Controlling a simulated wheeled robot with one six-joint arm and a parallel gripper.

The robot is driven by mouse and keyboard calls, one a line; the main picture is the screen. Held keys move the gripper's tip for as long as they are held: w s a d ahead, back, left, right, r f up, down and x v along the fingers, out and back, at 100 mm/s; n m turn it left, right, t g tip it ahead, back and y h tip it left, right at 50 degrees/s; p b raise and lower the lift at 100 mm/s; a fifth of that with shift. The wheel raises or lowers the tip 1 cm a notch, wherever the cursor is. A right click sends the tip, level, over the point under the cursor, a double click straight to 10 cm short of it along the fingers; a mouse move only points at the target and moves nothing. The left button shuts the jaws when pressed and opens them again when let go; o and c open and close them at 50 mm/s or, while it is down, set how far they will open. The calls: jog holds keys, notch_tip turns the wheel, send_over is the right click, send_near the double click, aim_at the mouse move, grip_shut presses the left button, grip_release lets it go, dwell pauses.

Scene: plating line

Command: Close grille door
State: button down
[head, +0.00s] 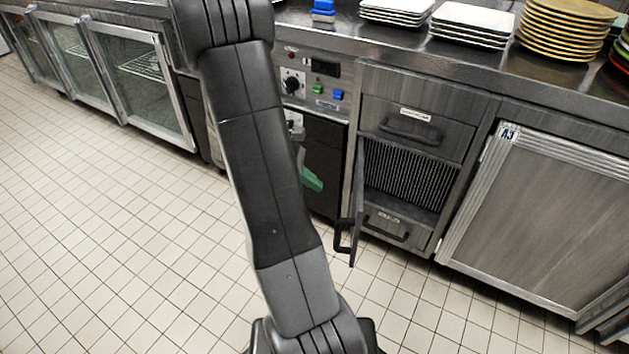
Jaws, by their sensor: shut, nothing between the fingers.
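The grille door (357,205) stands open in the head view, swung out from the left side of its compartment and seen nearly edge-on. Its black handle (342,238) sticks out to the left near the lower end. Behind it the compartment is open, and a dark ribbed grille (408,175) shows inside. My arm crosses the picture from top left to bottom middle, to the left of the door. My gripper is not in view, so its place relative to the door cannot be seen.
A closed drawer (415,128) is above the compartment and another (388,224) below. A control panel (312,80) and a green cloth (311,180) are to the left. A cabinet door marked A3 (545,215) is at right. The tiled floor (120,250) is clear.

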jog(key=b+x, duration=0.1)
jog(key=x, duration=0.2)
jog(key=d+r+b+x, duration=0.1)
jog(key=x, duration=0.4)
jog(key=shift+s+d+f+b, duration=0.1)
jog(key=shift+s+d+b, duration=0.15)
jog(key=shift+d+b, duration=0.2)
jog(key=shift+d, duration=0.5)
jog(key=shift+d, duration=0.15)
